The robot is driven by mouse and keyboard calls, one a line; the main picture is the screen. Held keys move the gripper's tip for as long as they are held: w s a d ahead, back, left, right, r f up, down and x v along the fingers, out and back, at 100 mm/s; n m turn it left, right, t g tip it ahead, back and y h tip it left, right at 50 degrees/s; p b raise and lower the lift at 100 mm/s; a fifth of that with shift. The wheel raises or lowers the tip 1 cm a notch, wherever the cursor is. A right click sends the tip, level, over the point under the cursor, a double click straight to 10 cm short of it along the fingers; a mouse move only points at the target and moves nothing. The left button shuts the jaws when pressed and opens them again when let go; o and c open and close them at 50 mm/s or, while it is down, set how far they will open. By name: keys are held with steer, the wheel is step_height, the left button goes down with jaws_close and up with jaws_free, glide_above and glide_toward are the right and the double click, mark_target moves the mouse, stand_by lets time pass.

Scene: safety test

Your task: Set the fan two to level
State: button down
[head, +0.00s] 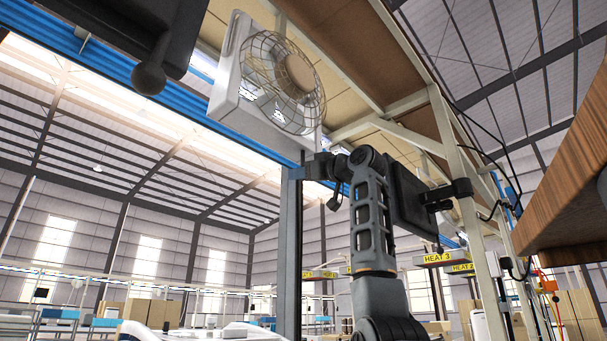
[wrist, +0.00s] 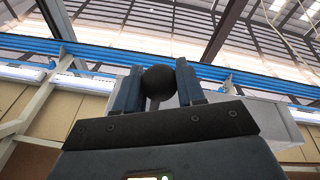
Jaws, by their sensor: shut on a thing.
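A fan (head: 285,80) with a white square housing and a round wire cage hangs under the roof in the head view. My gripper (wrist: 158,74) has its two blue fingers on either side of a dark ball knob (wrist: 158,86) and is shut on it. A short stem shows below the knob. In the head view my arm stands upright under the fan and its end bends left; the held knob cannot be made out there. Whether the knob belongs to fan two cannot be told.
A dark box with a ball knob (head: 149,78) hangs close at the upper left. Another dark box (head: 407,193) is right of my arm, near a pale post. A wooden surface (head: 568,170) juts in at the right. Yellow signs (head: 437,258) read HEAT 3 and HEAT 2.

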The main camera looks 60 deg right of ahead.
steer(key=c, duration=1.1)
jaws_free()
steer(key=shift+r, duration=0.2)
steer(key=o, duration=0.4)
steer(key=shift+w+f, duration=0.1)
steer(key=shift+f, duration=0.05)
steer(key=b+v, duration=0.2)
steer(key=v, duration=0.5)
steer(key=shift+s+b, duration=0.35)
steer(key=shift+s, duration=0.05)
steer(key=shift+a+f, duration=0.1)
steer(key=shift+f, duration=0.05)
